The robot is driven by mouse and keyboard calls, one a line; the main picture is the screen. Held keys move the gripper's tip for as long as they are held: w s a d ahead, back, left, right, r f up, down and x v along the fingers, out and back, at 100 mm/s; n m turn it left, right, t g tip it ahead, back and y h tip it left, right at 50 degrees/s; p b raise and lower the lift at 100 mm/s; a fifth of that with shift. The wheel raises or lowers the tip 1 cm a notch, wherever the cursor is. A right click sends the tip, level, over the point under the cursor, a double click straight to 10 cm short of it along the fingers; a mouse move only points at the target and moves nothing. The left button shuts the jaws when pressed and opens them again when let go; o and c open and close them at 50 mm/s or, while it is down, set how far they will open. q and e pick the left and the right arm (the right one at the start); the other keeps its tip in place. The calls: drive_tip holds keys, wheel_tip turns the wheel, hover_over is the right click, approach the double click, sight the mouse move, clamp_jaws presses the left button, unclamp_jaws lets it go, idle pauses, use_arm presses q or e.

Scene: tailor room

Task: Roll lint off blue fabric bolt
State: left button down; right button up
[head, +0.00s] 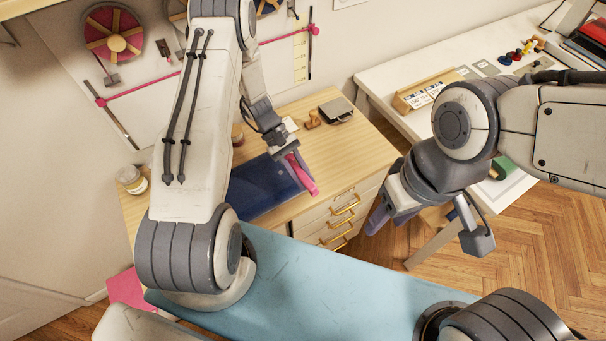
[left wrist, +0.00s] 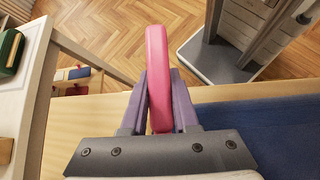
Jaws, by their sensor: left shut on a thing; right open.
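The dark blue fabric bolt (head: 262,188) lies on the wooden cabinet top, partly hidden behind my left arm. Its blue cloth also fills the lower right of the left wrist view (left wrist: 285,140). My left gripper (head: 296,172) is shut on a pink handle-like piece (head: 301,175), probably the lint roller, beside the bolt's right end. The pink piece stands between the purple fingers in the left wrist view (left wrist: 157,70). No roller head is clearly visible, and I cannot tell whether it touches the cloth. My right gripper (head: 428,226) is open and empty, right of the cabinet.
A dark square item (head: 336,110) and a small wooden object (head: 313,119) sit at the cabinet's back right. A jar (head: 131,180) stands at its left edge. A white table (head: 385,77) with small tools is at the right. Parquet floor lies between.

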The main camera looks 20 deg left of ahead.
use_arm(q)
drive_tip(key=s+d, duration=0.5)
drive_tip(key=d, duration=0.2)
drive_tip(key=shift+s, duration=0.35)
idle(1.3)
